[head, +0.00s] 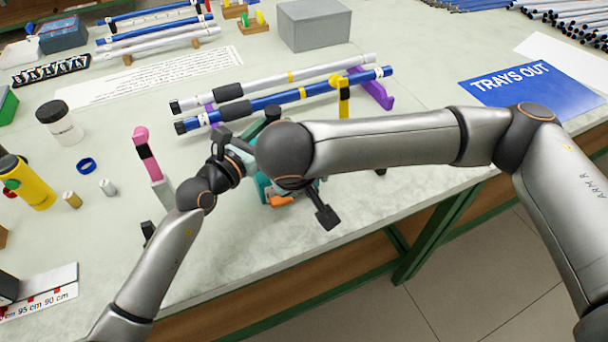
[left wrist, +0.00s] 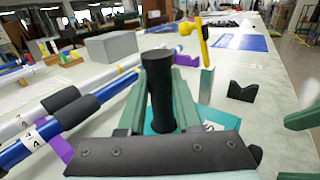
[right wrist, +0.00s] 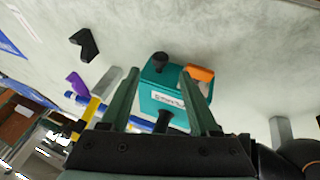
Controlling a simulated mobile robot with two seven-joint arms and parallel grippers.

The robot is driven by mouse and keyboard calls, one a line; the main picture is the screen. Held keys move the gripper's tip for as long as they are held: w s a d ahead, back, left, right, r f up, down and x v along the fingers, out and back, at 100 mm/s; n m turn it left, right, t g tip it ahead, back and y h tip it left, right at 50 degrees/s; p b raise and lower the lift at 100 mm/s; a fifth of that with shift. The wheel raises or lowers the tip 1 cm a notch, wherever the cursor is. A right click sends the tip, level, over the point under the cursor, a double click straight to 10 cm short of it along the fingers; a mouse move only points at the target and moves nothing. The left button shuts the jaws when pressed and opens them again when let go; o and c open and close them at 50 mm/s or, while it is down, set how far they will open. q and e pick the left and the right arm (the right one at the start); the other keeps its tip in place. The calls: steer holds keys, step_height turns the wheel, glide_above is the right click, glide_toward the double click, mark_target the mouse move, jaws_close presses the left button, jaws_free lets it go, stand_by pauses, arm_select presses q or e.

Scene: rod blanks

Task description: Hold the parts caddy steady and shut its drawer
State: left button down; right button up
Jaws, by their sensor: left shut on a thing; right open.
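The parts caddy is a teal box (right wrist: 160,95) with a white label, mostly hidden behind my arms in the head view (head: 263,190). Its upright black handle (left wrist: 160,100) stands between the fingers of my left gripper (left wrist: 163,68), which is shut on it. An orange drawer part (right wrist: 201,73) is at one side of the caddy; it also shows below my right arm in the head view (head: 280,201). I cannot tell how far the drawer stands out. My right gripper (right wrist: 162,74) is open and empty, its fingers pointing towards the caddy.
Blue and grey rods (head: 290,96) lie on purple and yellow supports behind the caddy. A pink-topped block (head: 147,152) stands to its left. A blue "TRAYS OUT" sheet (head: 535,80) lies at the right. The table's front edge is close to the caddy.

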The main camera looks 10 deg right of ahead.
steer(key=v, duration=0.6)
steer(key=shift+r, duration=0.2)
arm_select(q)
steer(key=c, duration=0.5)
jaws_free()
